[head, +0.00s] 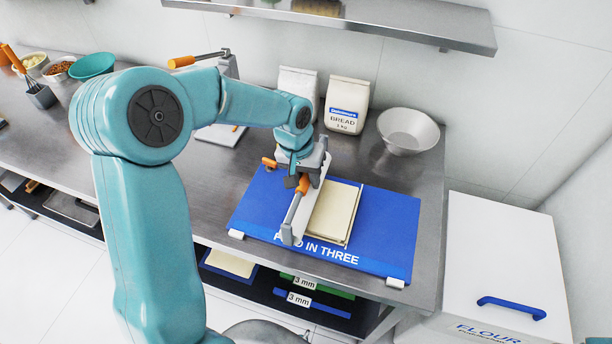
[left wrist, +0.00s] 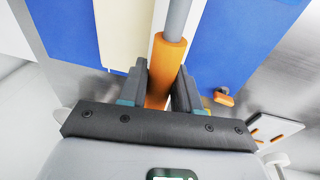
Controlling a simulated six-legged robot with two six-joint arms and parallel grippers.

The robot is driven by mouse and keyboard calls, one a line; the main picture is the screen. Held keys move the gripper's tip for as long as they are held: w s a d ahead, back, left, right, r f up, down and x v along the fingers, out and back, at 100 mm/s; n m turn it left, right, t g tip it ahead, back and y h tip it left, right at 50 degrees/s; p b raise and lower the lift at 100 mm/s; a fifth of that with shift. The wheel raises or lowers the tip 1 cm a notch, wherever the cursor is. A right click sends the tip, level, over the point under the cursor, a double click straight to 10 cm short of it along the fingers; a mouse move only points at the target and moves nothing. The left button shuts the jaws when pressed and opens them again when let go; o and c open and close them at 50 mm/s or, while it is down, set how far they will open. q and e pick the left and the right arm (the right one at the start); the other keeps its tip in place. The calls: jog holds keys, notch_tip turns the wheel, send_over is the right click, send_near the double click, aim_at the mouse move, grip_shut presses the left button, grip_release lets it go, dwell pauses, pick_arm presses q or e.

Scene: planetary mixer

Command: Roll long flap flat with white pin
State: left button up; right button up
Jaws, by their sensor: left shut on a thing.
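A cream dough sheet (head: 332,212) lies on a blue mat (head: 385,225) printed with words ending "IN THREE". A line runs along the dough's right side; I cannot make out a separate flap. My left gripper (head: 300,178) is above the dough's left edge, shut on an orange handle (left wrist: 165,70) with a grey rod (left wrist: 177,18) running from it toward the mat's front edge. A long white strip (left wrist: 156,22) runs beneath the handle, beside the dough; whether it is the white pin is unclear. My right gripper is out of view.
A metal bowl (head: 408,130) and flour bags (head: 347,105) stand behind the mat. A small orange knob (head: 268,162) is left of the gripper. A white flour bin (head: 500,260) stands at the right. A steel shelf (head: 400,20) hangs above.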

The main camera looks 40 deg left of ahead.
pick_arm(q)
jog(key=shift+r, duration=0.85)
jog(key=shift+d+r+p, duration=0.3)
jog(key=shift+r+p, duration=0.4)
jog(key=shift+r, duration=0.2)
jog(key=shift+w+a+r+p, duration=0.1)
jog(key=shift+a+r+p, duration=0.1)
jog(key=shift+r+p, duration=0.5)
notch_tip(320, 180, up, 2)
jog(key=shift+d+r+p, duration=0.15)
jog(key=shift+r+p, duration=0.1)
jog(key=shift+p, duration=0.45)
jog(key=shift+r, duration=0.4)
